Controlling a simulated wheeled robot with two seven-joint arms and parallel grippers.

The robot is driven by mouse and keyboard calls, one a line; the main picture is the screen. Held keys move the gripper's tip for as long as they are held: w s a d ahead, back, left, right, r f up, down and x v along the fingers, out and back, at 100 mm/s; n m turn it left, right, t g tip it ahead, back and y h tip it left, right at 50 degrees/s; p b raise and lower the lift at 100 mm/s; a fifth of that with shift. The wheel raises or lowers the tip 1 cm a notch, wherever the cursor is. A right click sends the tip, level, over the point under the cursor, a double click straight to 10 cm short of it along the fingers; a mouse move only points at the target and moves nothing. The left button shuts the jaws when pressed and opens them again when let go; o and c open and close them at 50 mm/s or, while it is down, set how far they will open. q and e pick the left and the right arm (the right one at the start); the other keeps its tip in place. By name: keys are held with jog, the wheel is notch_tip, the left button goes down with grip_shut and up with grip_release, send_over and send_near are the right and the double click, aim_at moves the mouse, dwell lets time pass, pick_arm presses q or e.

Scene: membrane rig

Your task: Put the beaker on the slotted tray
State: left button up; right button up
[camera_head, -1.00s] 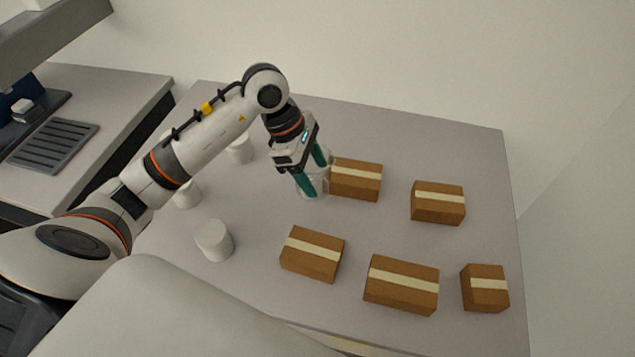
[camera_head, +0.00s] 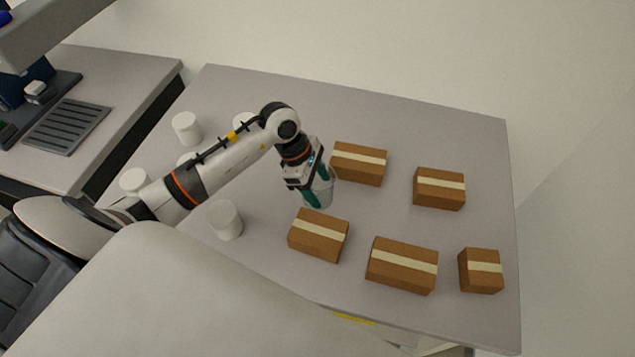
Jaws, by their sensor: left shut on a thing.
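The clear glass beaker (camera_head: 323,196) is between the green fingers of my left gripper (camera_head: 318,188), which is shut on it. The beaker is upright or nearly so, over the table between two brown boxes. I cannot tell whether its base touches the table. The slotted tray (camera_head: 68,127) is dark grey with parallel slots and lies empty on the counter at the far left. My right gripper is not in view.
Several brown boxes with pale tape, such as one close to the beaker (camera_head: 358,163) and one in front (camera_head: 318,236), stand on the grey table (camera_head: 470,137). Several white cylinders (camera_head: 225,220) stand at the left. A gap separates table and counter (camera_head: 130,85).

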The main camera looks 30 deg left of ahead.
pick_arm(q)
jog(key=o, duration=0.6)
jog(key=shift+f, duration=0.15)
jog(key=o, duration=0.4)
